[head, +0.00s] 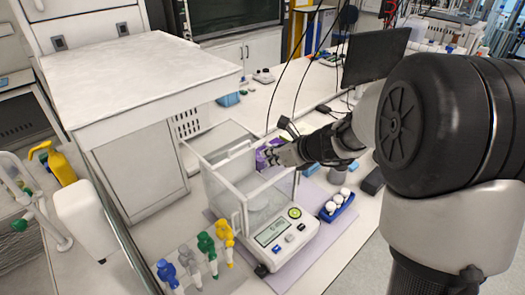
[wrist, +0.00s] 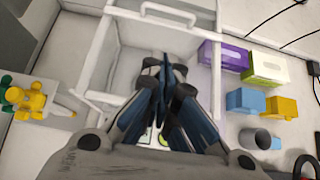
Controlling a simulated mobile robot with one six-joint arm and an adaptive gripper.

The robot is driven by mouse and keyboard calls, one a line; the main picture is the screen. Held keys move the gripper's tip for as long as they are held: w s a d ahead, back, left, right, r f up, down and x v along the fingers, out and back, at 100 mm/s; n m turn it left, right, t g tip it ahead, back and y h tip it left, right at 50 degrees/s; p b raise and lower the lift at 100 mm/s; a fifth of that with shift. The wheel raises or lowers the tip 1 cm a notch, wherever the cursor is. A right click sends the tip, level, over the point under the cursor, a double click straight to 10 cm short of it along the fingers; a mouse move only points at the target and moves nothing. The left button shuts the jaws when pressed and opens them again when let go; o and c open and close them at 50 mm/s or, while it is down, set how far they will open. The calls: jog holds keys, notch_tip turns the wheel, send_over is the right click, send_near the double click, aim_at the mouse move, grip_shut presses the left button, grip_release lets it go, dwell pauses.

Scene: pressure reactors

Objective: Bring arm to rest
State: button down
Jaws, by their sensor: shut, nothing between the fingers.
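My arm reaches in from the right in the head view, bent over the bench. My gripper (head: 283,153) is beside the upper right of the analytical balance (head: 272,234), which has a clear boxy draft shield. In the wrist view my gripper (wrist: 165,70) has its dark fingers together with nothing between them. The balance's white-framed shield (wrist: 97,47) lies beyond and below the fingers there. I cannot tell whether the gripper touches the shield. The fingers hide part of the balance.
Coloured pipettes (head: 207,247) stand left of the balance. A blue rack with white-capped vials (head: 338,206) is at its right. The wrist view shows purple (wrist: 232,58) and green boxes (wrist: 264,68), blue and orange bins (wrist: 281,107), and a grey cylinder (wrist: 254,139). A monitor (head: 375,57) stands behind.

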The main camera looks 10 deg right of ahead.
jog(key=s+a+r+n+g+b, duration=0.1)
jog(key=s+a+r+n+b, duration=0.15)
jog(key=s+n, duration=0.55)
jog(key=s+a+r+n+g+b, duration=0.1)
jog(key=s+a+n+g, duration=0.15)
jog(key=s+n, duration=0.55)
jog(key=s+d+f+n+h+b, duration=0.2)
jog(key=s+n, duration=0.4)
jog(key=s, duration=0.3)
jog(key=s+d+f+n+h+b, duration=0.1)
jog(key=s+d+f+n+h, duration=0.1)
jog(key=s+d+n, duration=0.3)
jog(key=s+n+h, duration=0.1)
jog(key=s+n, duration=0.1)
jog(key=s, duration=0.2)
jog(key=shift+s+f+h+b, duration=0.3)
jog(key=shift+h+b, duration=0.1)
